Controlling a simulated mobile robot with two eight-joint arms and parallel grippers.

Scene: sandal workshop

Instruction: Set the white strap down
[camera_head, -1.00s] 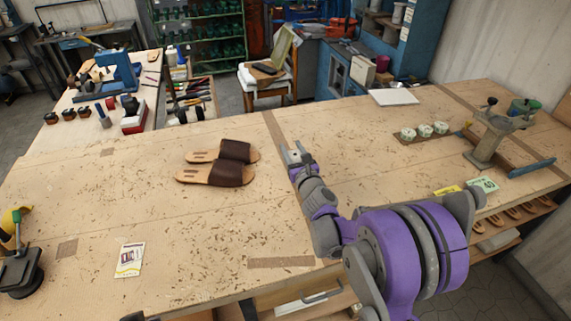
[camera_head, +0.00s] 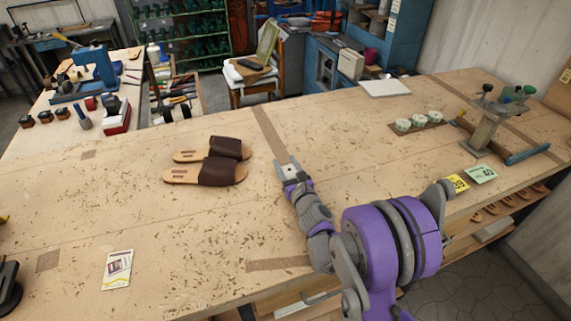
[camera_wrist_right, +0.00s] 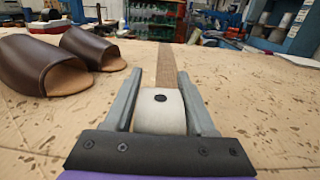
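My right gripper (camera_head: 287,167) is over the middle of the workbench, to the right of the brown sandals. In the right wrist view its two grey fingers (camera_wrist_right: 160,100) are on either side of the white strap (camera_wrist_right: 161,118), shut on it. The strap is a small pale piece with a rounded far edge and a dark hole. In the head view only a small light patch of it shows between the fingers. I cannot tell whether it touches the bench.
Two brown sandals (camera_head: 220,172) lie left of the gripper. A picture card (camera_head: 117,269) lies front left. The bench (camera_head: 345,140) around the gripper is clear.

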